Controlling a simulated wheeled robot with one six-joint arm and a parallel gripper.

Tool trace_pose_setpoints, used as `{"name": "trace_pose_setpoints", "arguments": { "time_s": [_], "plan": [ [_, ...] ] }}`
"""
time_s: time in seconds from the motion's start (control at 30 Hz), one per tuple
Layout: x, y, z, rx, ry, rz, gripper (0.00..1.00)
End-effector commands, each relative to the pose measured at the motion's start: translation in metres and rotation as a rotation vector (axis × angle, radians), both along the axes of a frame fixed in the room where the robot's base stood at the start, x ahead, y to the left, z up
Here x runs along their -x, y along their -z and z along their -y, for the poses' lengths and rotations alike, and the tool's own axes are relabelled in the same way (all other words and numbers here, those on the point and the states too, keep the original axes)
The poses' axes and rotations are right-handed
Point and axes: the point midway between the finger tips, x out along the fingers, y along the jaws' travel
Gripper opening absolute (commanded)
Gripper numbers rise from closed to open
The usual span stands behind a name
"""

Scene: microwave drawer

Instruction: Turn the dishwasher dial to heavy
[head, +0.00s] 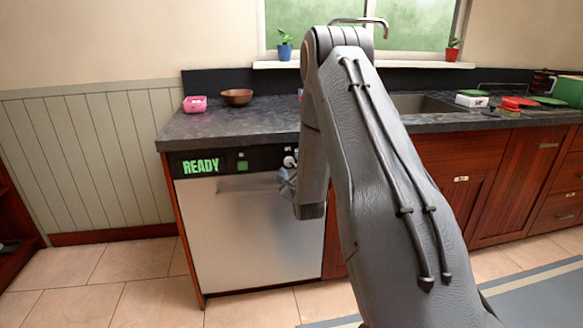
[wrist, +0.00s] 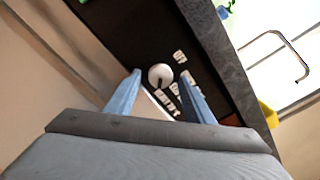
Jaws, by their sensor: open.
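The dishwasher (head: 252,235) stands under the counter in the head view, with a steel door and a black panel across its top. The panel shows a green READY display (head: 201,166) and a green square button (head: 215,165). The round white dial (head: 289,161) is at the panel's right, partly hidden by my arm; it also shows in the wrist view (wrist: 160,76). White labels (wrist: 172,100) sit around the dial, too small to read. My gripper (wrist: 162,73) is open, one finger on each side of the dial in the picture. I cannot tell whether they touch it.
The dark counter (head: 240,122) overhangs the panel and carries a brown bowl (head: 236,97) and a pink container (head: 194,104). A sink and faucet (head: 376,22) are at the back. Wooden cabinets (head: 515,180) stand to the right. The tiled floor (head: 120,270) at left is clear.

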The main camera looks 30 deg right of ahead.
Motion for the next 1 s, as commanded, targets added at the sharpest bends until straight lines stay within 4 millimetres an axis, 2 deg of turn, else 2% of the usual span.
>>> {"name": "trace_pose_setpoints", "arguments": {
  "time_s": [0.17,0.4,0.6,0.73,1.0],
  "plan": [
    [0.007,0.000,-0.002,0.000,0.000,0.000,0.48],
    [0.044,0.001,-0.013,-0.001,0.000,-0.003,0.48],
    [0.068,0.000,-0.019,0.000,0.001,-0.001,0.48],
    [0.075,0.000,-0.021,0.000,0.001,-0.001,0.48],
    [0.075,0.000,-0.021,0.000,0.001,-0.001,0.48]
  ]
}}
